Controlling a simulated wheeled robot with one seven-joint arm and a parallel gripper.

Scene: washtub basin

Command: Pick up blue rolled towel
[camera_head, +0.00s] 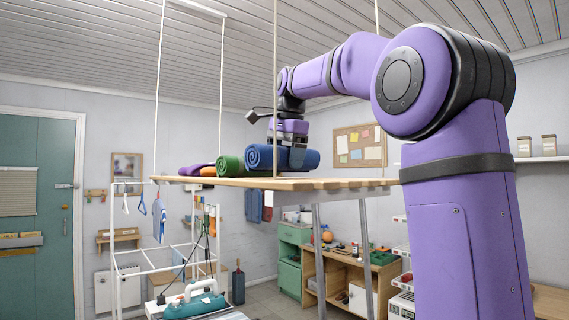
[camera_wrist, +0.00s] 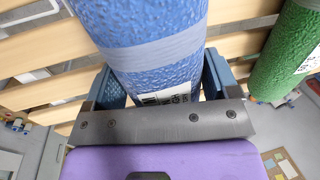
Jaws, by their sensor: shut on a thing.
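The blue rolled towel (camera_head: 262,158) lies on the hanging wooden shelf (camera_head: 340,184) in the head view, at the front of a row of rolls. In the wrist view the blue towel (camera_wrist: 150,50) fills the middle, with a paler band around it and a printed label near my gripper. My gripper (camera_head: 285,155) comes down over the towel from above. In the wrist view its fingers (camera_wrist: 160,85) stand on both sides of the towel, shut on it. I cannot tell whether the towel is lifted clear of the slats.
A green rolled towel (camera_head: 230,166) lies left of the blue one and shows at the right of the wrist view (camera_wrist: 290,50). Orange (camera_head: 208,171) and purple (camera_head: 192,169) rolls lie beyond it. Cords hold up the shelf. A white rack (camera_head: 160,254) stands below left.

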